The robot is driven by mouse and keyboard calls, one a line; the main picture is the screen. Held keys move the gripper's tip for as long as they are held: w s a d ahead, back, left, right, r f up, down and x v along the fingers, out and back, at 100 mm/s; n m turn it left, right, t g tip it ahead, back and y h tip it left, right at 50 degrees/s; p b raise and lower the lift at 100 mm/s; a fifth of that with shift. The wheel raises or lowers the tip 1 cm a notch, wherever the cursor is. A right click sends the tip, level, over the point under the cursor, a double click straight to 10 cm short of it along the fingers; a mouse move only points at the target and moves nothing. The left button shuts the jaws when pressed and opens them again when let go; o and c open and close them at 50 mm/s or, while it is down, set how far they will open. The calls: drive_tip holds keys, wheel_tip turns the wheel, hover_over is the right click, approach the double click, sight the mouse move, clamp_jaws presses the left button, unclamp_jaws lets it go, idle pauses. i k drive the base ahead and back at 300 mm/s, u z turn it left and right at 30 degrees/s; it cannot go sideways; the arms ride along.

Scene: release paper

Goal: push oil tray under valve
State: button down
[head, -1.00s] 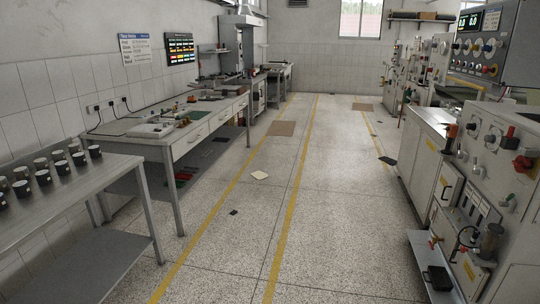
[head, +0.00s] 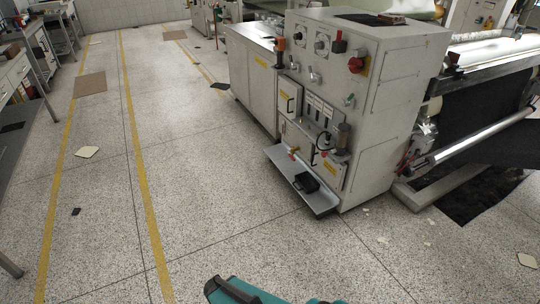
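A small black tray (head: 306,183), which looks like the oil tray, sits on a low grey shelf at the foot of the grey machine, in the middle of the head view. A small brass valve with an orange-red part (head: 293,152) sticks out from the machine's front, above the shelf and to the left of the tray. The tray is not directly beneath it. Teal and black parts of my arm show at the bottom edge. I cannot make out my gripper's fingertips.
The grey shelf (head: 325,204) juts out low over the floor. The machine (head: 388,120) stands behind it, with a roller carrying black sheet at the right. Scraps lie on the floor (head: 210,190), which is otherwise clear in front. Benches line the left edge.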

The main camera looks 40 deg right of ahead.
sight(306, 181)
drive_tip(key=z, duration=0.3)
drive_tip(key=i, duration=0.8)
drive_tip(key=z, duration=0.4)
drive_tip(key=i, duration=0.75)
drive_tip(key=z, duration=0.2)
